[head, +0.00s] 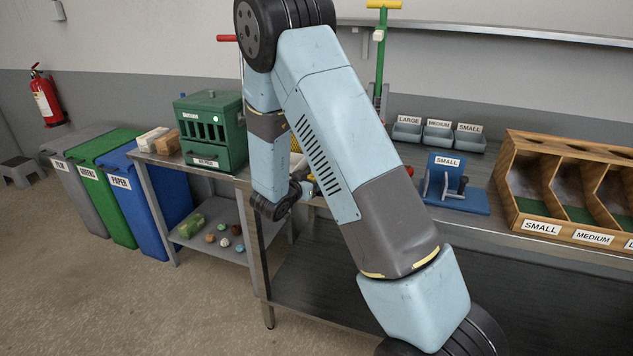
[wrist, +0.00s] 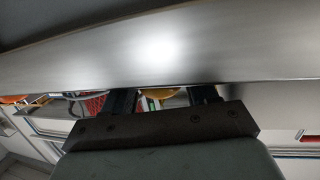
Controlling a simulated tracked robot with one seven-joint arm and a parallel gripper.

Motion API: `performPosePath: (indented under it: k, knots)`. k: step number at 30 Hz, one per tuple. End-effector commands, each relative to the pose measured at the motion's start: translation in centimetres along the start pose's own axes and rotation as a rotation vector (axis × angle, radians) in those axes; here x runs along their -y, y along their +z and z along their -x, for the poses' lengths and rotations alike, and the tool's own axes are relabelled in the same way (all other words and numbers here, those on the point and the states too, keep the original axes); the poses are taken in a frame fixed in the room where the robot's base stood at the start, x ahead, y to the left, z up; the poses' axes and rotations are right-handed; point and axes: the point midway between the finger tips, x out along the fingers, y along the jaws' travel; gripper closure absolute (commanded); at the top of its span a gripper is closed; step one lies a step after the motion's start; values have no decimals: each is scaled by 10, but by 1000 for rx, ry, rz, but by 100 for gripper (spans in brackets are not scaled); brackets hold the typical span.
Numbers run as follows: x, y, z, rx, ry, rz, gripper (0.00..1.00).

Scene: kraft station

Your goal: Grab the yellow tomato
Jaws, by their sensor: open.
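My gripper (head: 311,188) is at the front edge of the steel workbench in the head view, small and partly hidden by my arm. In the wrist view its two dark fingers (wrist: 163,98) stand apart. A yellow rounded thing (wrist: 158,92), likely the yellow tomato, shows between them. The bright metal band (wrist: 160,50) cuts off most of it. I cannot tell whether the fingers touch it. In the head view I cannot make out the yellow tomato for certain.
A green box (head: 212,130) stands left of my arm. Grey bins (head: 438,136), a blue stand (head: 455,198) and a wooden sorter (head: 560,170) are on the right. An orange thing (wrist: 12,99) shows at left in the wrist view.

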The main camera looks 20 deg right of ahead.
Motion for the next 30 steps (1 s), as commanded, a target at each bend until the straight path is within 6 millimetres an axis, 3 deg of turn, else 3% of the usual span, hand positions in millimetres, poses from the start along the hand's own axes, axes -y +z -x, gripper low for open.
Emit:
performPosePath:
  k: [7, 19, 30]
  knots:
    - [0, 0, -4, 1, -1, 0, 42]
    - [0, 0, -3, 1, -1, 0, 79]
    - [0, -6, -2, 0, -1, 0, 79]
